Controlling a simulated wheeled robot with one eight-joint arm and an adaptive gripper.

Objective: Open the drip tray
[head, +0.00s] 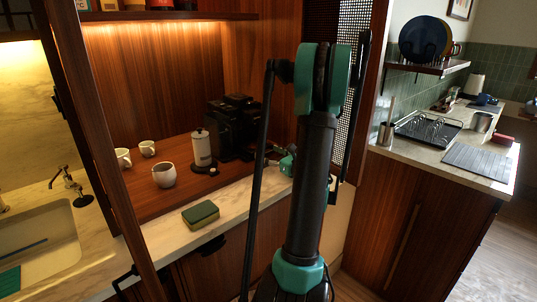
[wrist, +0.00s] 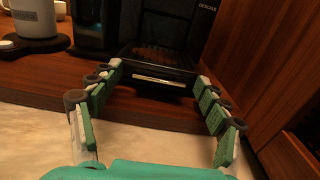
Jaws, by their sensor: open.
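The black coffee machine (head: 234,125) stands at the back of the wooden counter, and its lower front fills the top of the wrist view (wrist: 175,22). Its drip tray (wrist: 152,58) is a dark flat tray at the machine's base, with a pale strip along its front edge. My gripper (wrist: 159,74) is open, with green-padded fingers spread to the left and right of the tray's front. Whether the fingertips touch the tray I cannot tell. In the head view my arm covers part of the scene, and a teal bit of my gripper (head: 287,163) shows beside it.
A white canister (head: 201,148) on a black base stands left of the machine. Several white cups (head: 164,175) stand further left. A green and yellow sponge (head: 201,215) lies on the pale front ledge. A wooden panel (wrist: 268,70) rises close on the right in the wrist view.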

